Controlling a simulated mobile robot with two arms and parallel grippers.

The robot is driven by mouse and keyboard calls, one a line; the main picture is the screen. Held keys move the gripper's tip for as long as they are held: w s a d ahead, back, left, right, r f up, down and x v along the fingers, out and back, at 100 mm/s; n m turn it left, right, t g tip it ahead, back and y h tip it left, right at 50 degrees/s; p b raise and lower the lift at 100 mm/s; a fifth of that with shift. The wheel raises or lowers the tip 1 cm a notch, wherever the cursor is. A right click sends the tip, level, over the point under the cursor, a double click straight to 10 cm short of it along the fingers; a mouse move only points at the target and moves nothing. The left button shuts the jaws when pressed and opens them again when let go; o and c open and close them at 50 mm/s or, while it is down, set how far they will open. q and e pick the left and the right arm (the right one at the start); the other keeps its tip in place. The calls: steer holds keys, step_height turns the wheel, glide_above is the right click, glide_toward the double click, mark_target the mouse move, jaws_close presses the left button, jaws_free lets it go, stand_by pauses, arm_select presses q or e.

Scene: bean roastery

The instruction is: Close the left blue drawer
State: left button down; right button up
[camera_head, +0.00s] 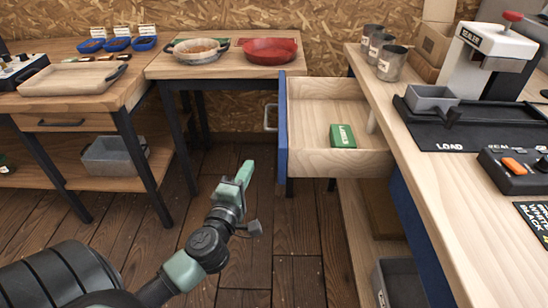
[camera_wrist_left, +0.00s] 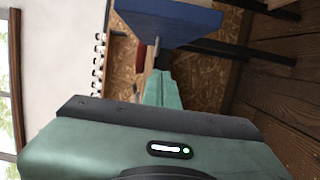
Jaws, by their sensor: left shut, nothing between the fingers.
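The blue-fronted drawer (camera_head: 283,130) is pulled out to the left from the right-hand bench. Its pale wooden inside is open to view, and a small green box (camera_head: 343,136) lies in it. A metal handle (camera_head: 270,117) shows on the outer side of the blue front. My left gripper (camera_head: 246,170) is shut and empty, to the left of and a little nearer than the blue front, apart from it in the head view. In the left wrist view the shut fingers (camera_wrist_left: 159,85) point toward the blue front (camera_wrist_left: 178,20). My right gripper is not in view.
The right bench (camera_head: 420,210) carries several metal cups, a sealer (camera_head: 490,50) and a black tray. A back table (camera_head: 225,65) holds a red pan (camera_head: 270,51) and a light pan (camera_head: 198,51). The wooden floor left of the drawer is clear.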

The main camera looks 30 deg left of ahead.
arm_select(q)
steer(key=w+d+b, duration=0.1)
steer(key=w, duration=0.7)
steer(key=shift+w+d, duration=0.2)
steer(key=shift+d, duration=0.05)
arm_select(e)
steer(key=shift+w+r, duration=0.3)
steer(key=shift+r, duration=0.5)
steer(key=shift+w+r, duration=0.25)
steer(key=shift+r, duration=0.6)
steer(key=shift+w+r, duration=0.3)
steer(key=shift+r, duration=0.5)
